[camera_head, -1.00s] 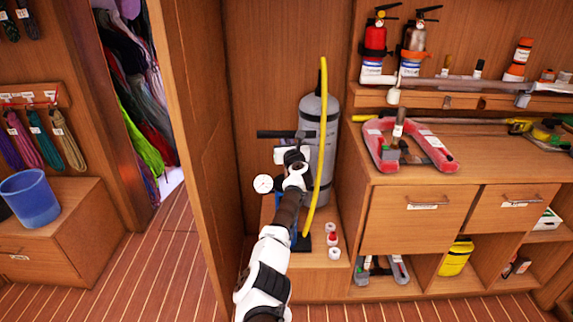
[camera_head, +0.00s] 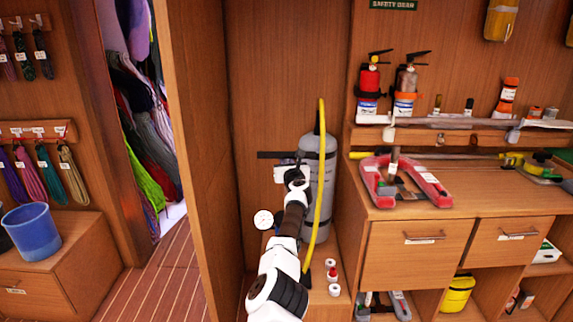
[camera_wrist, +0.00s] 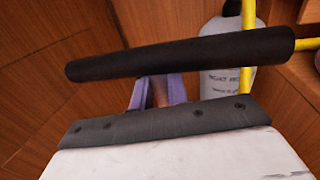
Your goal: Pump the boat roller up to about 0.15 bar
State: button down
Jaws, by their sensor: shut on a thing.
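The pump's black bar handle (camera_head: 270,155) stands out to the left of my gripper (camera_head: 290,172), in front of the grey cylinder. In the wrist view, the black handle (camera_wrist: 180,60) crosses the picture, slightly tilted. My gripper's purple-blue fingers (camera_wrist: 158,92) meet it from below and are shut on it. The white round gauge (camera_head: 263,220) is left of my arm; its reading is too small to tell. A yellow hose (camera_head: 319,180) rises upright right of my gripper. My arm hides most of the pump body. I cannot make out the boat roller in either view.
A grey cylinder (camera_head: 325,190) stands behind my gripper, beside the wooden wall. A drawer cabinet (camera_head: 415,255) with a red U-shaped item (camera_head: 430,185) on top is at the right. Small red-and-white items (camera_head: 332,275) sit by the pump. Bare floor (camera_head: 165,280) lies left.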

jog(key=shift+r, duration=0.2)
jog(key=c, duration=1.4)
grip_release()
jog(key=shift+f, duration=0.15)
jog(key=s+d+p, duration=0.1)
jog(key=s+d, duration=0.1)
jog(key=s, duration=1.1)
jog(key=shift+s+d+p, duration=0.25)
jog(key=shift+d+p, duration=0.05)
jog(key=shift+p, duration=0.05)
